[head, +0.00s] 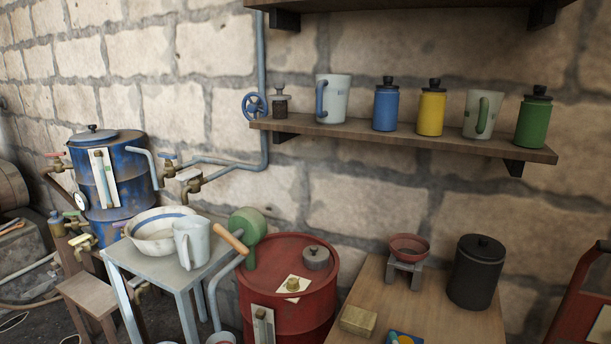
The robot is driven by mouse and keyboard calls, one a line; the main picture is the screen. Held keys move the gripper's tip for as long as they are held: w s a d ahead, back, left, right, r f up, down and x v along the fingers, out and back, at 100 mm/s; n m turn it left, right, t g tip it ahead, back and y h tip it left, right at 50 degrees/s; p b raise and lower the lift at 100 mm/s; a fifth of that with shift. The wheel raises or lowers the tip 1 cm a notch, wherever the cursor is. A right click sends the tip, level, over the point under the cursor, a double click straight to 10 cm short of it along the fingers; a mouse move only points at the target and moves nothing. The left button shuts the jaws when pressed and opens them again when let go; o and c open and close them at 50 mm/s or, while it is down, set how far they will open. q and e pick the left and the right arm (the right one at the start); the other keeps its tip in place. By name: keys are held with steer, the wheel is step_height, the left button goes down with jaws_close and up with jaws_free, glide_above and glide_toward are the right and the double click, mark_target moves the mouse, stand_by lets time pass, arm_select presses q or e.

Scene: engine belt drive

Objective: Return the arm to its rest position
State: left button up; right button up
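Neither of my grippers nor any part of my arms shows in the head view. I cannot see whether the grippers are open or hold anything. The task line names no object besides the arm.
A wooden shelf (401,144) with mugs and jars spans the stone wall. Below stand a blue boiler (128,177), a small grey table (160,265) with a bowl and pitcher, a red drum (287,286), and a wooden table (440,322) with a black canister (475,273).

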steer(key=s+d+f+m+g, duration=0.2)
steer(key=s+f+m+g, duration=0.85)
steer(key=s+f, duration=0.95)
steer(key=s+f+n+g+p, duration=0.1)
steer(key=s+f+g, duration=0.1)
steer(key=f, duration=0.8)
steer(key=s+f+g+p, duration=0.1)
steer(key=s+f+p, duration=0.15)
steer(key=f, duration=0.75)
steer(key=s+d+f+g+p, duration=0.1)
steer(key=s+d+f, duration=0.1)
steer(key=s+f, duration=0.8)
steer(key=s, duration=0.5)
steer(key=shift+d+f+p, duration=0.15)
steer(key=shift+d+p, duration=0.15)
steer(key=shift+d, duration=0.1)
steer(key=shift+n+g, duration=0.25)
